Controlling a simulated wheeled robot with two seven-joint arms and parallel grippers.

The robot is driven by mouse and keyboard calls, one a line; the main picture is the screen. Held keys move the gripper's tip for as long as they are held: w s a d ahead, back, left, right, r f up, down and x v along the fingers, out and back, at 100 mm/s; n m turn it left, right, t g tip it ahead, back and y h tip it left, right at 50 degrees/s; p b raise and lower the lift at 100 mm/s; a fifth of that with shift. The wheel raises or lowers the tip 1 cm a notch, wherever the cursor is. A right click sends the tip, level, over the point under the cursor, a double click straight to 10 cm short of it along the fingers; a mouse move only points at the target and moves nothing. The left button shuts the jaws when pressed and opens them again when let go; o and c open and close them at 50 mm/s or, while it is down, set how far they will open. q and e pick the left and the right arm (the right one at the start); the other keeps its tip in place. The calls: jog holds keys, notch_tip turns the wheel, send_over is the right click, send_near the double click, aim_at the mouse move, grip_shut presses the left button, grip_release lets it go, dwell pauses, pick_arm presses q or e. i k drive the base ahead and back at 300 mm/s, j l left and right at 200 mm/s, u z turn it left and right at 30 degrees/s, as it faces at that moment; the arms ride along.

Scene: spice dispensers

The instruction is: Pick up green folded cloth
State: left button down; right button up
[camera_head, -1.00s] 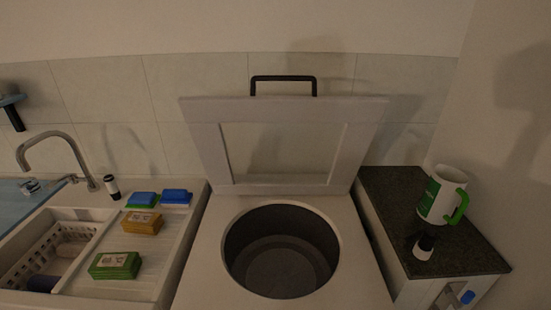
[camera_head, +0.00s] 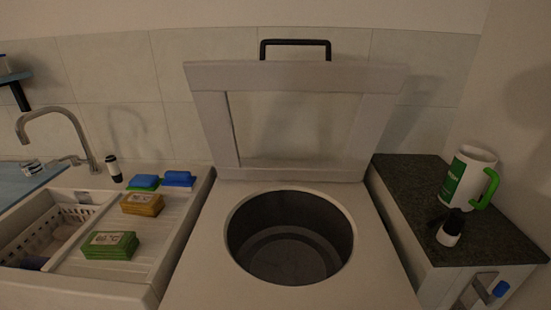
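A green folded cloth (camera_head: 110,245) with a pale label lies on the white drainboard left of the round opening, near the front. It looks like a flat stack. Behind it lies a yellow folded cloth (camera_head: 142,204). Farther back are a blue cloth with green under it (camera_head: 144,182) and another blue cloth (camera_head: 178,179). Neither of my grippers shows in the head view.
A round dark well (camera_head: 290,240) opens in the middle, with its lid (camera_head: 295,75) raised behind. A faucet (camera_head: 75,125) and a white basket (camera_head: 50,228) are at left. A green-and-white mug (camera_head: 466,176) and a small dark-topped bottle (camera_head: 451,229) stand on the dark right counter.

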aim_at(116, 246)
jog(key=u, duration=1.35)
jog(key=j+z, duration=0.1)
jog(key=i, duration=0.05)
